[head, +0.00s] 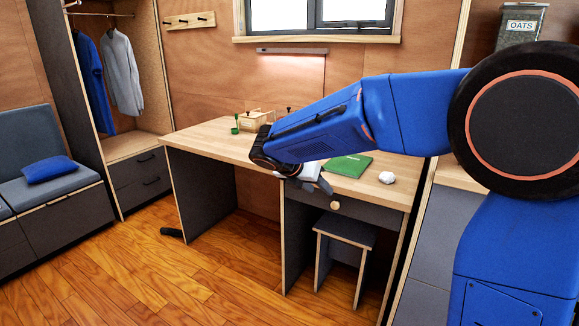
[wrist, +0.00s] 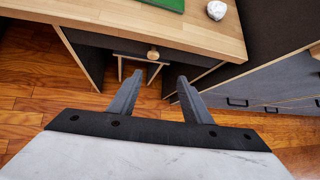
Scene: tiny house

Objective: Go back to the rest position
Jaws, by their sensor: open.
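My gripper (wrist: 157,88) is open and empty in the wrist view. Its two dark fingers stand apart, with floor and a stool behind them. In the head view my gripper (head: 312,186) hangs at the end of my blue arm, in front of the wooden desk's (head: 207,138) front edge. My arm hides part of the desk top.
A green book (head: 348,165) and a crumpled white object (head: 387,177) lie on the desk. A wooden organizer (head: 252,121) stands further back. A stool (head: 345,234) is under the drawer (head: 345,207). A bench with a blue cushion (head: 50,169) stands left; the floor (head: 150,270) between is mostly clear.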

